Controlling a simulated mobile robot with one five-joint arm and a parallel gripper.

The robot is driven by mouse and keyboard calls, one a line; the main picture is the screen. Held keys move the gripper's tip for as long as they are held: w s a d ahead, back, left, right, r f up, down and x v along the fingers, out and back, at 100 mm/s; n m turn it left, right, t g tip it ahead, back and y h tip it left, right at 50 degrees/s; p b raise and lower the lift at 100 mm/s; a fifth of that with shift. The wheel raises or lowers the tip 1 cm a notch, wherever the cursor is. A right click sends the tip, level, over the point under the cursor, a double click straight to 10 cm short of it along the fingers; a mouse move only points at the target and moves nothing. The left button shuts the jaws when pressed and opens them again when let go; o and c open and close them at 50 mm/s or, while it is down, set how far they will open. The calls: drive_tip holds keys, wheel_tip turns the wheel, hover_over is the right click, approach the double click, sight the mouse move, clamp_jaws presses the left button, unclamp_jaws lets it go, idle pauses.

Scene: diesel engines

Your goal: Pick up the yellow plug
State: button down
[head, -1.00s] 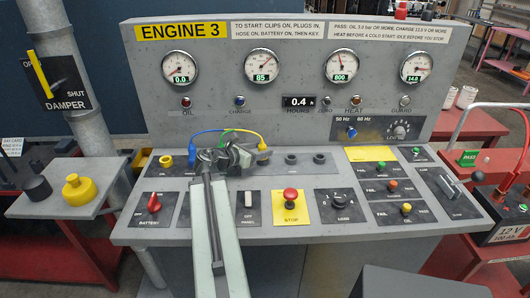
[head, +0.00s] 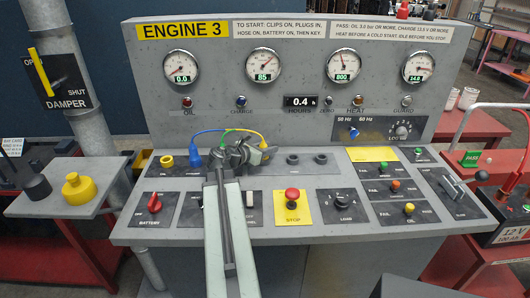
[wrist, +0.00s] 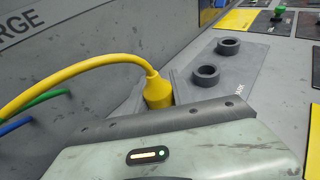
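The yellow plug (wrist: 159,92) sits at the end of a thick yellow cable in the wrist view, standing at the panel just beyond the dark edge of my gripper. Its lower part is hidden by that edge. My gripper is low over the back row of sockets, close to the plug.
Blue and green cables (head: 205,132) run beside the yellow one. Two dark sockets (wrist: 207,75) are right of the plug. A yellow ring (head: 166,161) is further left. The red stop button (head: 292,194) stands up at the front. A yellow knob (head: 78,187) is on the left shelf.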

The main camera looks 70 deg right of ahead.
drive_tip(key=shift+r, duration=0.1)
wheel_tip(320, 180, up, 10)
drive_tip(key=p, duration=1)
